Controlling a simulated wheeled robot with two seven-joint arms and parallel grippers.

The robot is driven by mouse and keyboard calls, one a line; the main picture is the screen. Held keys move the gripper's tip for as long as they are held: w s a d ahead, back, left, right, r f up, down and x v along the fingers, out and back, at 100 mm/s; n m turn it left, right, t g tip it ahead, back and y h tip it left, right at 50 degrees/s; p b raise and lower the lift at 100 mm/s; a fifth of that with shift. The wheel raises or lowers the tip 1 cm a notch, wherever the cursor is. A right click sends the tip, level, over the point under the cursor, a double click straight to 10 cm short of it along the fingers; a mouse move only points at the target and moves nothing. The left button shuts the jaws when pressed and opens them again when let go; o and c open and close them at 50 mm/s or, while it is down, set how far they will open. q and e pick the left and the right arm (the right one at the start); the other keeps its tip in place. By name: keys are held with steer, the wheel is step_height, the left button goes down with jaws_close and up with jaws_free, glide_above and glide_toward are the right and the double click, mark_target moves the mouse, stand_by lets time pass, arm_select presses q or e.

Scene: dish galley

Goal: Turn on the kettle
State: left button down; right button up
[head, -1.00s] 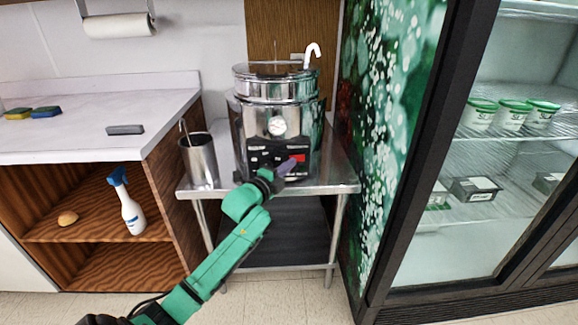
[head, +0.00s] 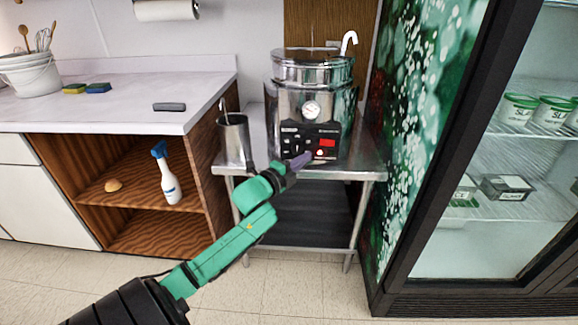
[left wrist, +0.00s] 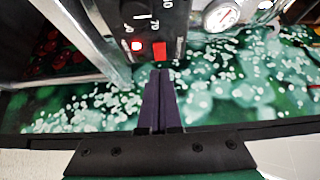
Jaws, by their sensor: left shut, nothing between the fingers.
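The kettle (head: 293,100) is a large steel urn with a round dial, standing upright on a steel side table. Its black front panel (head: 303,138) carries a red rectangular part (head: 327,143) and a small pale round spot (head: 320,153). In the left wrist view the red part (left wrist: 159,50) and a glowing pale round spot (left wrist: 136,45) lie just past my fingertips. My left gripper (head: 304,159) is shut and empty, in front of the panel's lower edge; its purple fingers (left wrist: 158,75) point at the red part. Contact cannot be told. My right gripper is not in view.
A steel cup (head: 233,140) holding a utensil stands left of the kettle on the side table (head: 365,170). A white counter (head: 130,115) with a spray bottle (head: 168,180) on its shelf is further left. A glass-door fridge (head: 450,230) stands right.

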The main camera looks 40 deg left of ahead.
arm_select(q)
steer(key=s, duration=0.1)
steer(key=s+a, duration=0.1)
steer(key=s, duration=0.2)
steer(key=shift+s+a, duration=0.3)
steer(key=shift+s, duration=0.05)
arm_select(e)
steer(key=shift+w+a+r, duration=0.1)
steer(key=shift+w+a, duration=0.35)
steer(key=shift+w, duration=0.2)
